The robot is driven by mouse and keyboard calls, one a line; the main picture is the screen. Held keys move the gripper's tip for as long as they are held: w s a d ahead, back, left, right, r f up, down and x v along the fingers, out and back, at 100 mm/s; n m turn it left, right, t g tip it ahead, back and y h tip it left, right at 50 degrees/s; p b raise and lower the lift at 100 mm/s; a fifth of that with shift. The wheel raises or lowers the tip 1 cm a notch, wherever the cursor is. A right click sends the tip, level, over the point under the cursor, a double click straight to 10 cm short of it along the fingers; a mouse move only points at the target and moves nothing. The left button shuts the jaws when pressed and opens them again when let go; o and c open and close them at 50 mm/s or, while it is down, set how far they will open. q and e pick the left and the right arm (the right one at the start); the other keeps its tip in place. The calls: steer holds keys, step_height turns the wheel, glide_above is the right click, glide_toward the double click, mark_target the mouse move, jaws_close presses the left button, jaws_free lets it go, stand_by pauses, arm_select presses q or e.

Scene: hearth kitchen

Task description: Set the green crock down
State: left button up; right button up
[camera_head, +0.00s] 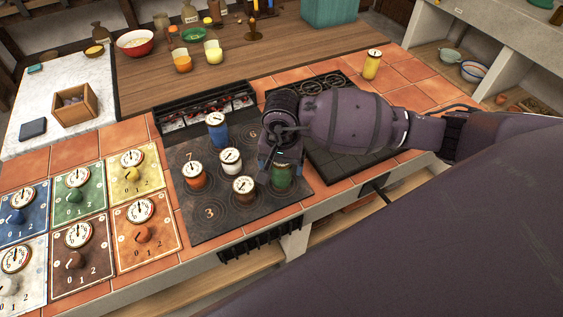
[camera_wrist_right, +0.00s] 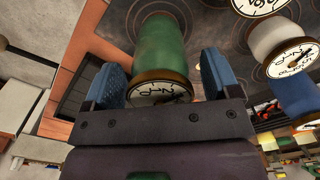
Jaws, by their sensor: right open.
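The green crock (camera_head: 282,176) stands on the dark hob plate (camera_head: 222,226), near its right edge, partly hidden by my right gripper (camera_head: 279,160) above it. In the right wrist view the green crock (camera_wrist_right: 162,48) lies between the blue pads of my right gripper (camera_wrist_right: 161,78). A gap shows on each side, so the jaws are open around it. Its dial lid (camera_wrist_right: 160,92) is partly hidden by the gripper body. My left gripper is not in view.
Blue (camera_head: 217,135), white (camera_head: 231,167), orange (camera_head: 195,181) and brown (camera_head: 243,196) crocks stand close by on the hob. A yellow crock (camera_head: 371,69) stands on tiles at the back right. Coloured dial panels (camera_head: 147,236) lie left. A second dark plate (camera_head: 338,168) lies right.

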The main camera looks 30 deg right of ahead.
step_height(320, 180, up, 12)
steer(key=shift+r, duration=0.15)
stand_by(0.6)
stand_by(0.3)
